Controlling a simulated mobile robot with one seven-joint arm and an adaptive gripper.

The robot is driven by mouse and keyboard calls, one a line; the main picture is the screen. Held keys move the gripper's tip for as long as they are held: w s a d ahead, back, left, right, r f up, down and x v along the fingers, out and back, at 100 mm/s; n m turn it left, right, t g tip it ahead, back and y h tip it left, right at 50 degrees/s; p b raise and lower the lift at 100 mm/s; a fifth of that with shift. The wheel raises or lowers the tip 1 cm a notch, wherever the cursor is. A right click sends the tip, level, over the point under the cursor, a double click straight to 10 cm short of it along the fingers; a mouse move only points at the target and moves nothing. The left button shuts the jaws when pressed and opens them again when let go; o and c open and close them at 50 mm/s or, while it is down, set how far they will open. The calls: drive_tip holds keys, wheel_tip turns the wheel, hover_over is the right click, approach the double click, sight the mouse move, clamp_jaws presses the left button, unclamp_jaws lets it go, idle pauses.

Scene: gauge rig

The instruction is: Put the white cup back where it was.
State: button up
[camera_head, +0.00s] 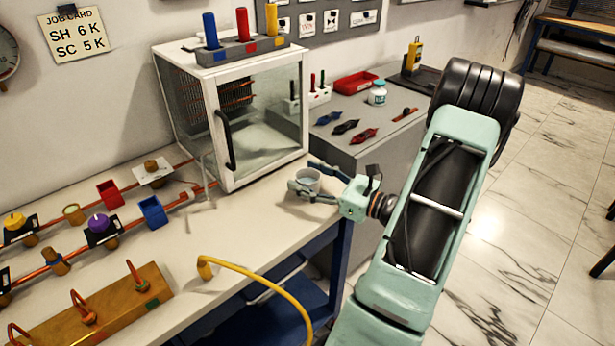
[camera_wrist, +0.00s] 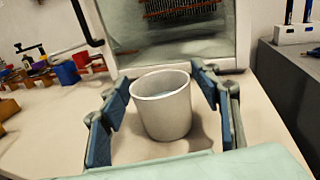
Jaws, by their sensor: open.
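The white cup (camera_head: 307,181) stands upright on the light workbench top, near its right end and in front of the glass-fronted cabinet. It also shows in the middle of the wrist view (camera_wrist: 163,108), with its open rim facing up. My gripper (camera_head: 312,188) is open, with one finger on each side of the cup. In the wrist view the blue finger pads (camera_wrist: 164,120) show a gap to the cup on the left; on the right the pad is near the cup's rim. The cup's lower front is close to my palm.
The glass-fronted cabinet (camera_head: 216,125) with a black handle stands just behind the cup. Copper pipes with valves and small coloured boxes (camera_head: 152,212) lie to the left. A yellow hose (camera_head: 262,276) crosses the bench front. A grey cabinet (camera_head: 375,135) with tools stands at right.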

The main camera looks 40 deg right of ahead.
drive_tip(key=shift+r, duration=0.1)
drive_tip(key=shift+s+d, duration=0.15)
drive_tip(key=shift+s, duration=0.1)
drive_tip(key=v, duration=1.1)
drive_tip(key=shift+s, duration=0.25)
drive_tip(key=shift+d, duration=0.1)
